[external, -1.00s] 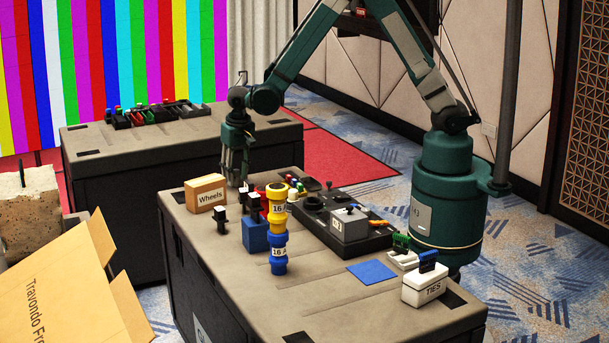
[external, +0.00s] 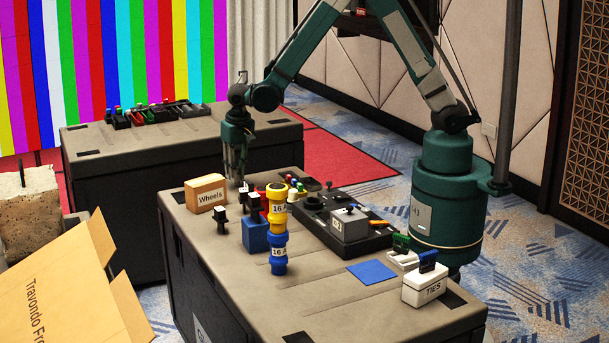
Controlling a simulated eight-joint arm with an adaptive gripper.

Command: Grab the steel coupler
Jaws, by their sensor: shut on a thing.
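My gripper (external: 236,179) points straight down at the far edge of the near table, behind and to the right of the Wheels box. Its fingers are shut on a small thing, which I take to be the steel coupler. A small grey-dark piece (external: 243,187) shows just at the fingertips, low over the tabletop. The fingers hide most of it, so its shape and whether it touches the table cannot be told.
The wooden Wheels box (external: 206,193) stands close left of my gripper. In front are black-topped pieces, a blue block (external: 255,234) and a yellow-blue stack (external: 278,240). A dark tray (external: 361,252) lies to the right. The table's front middle is clear.

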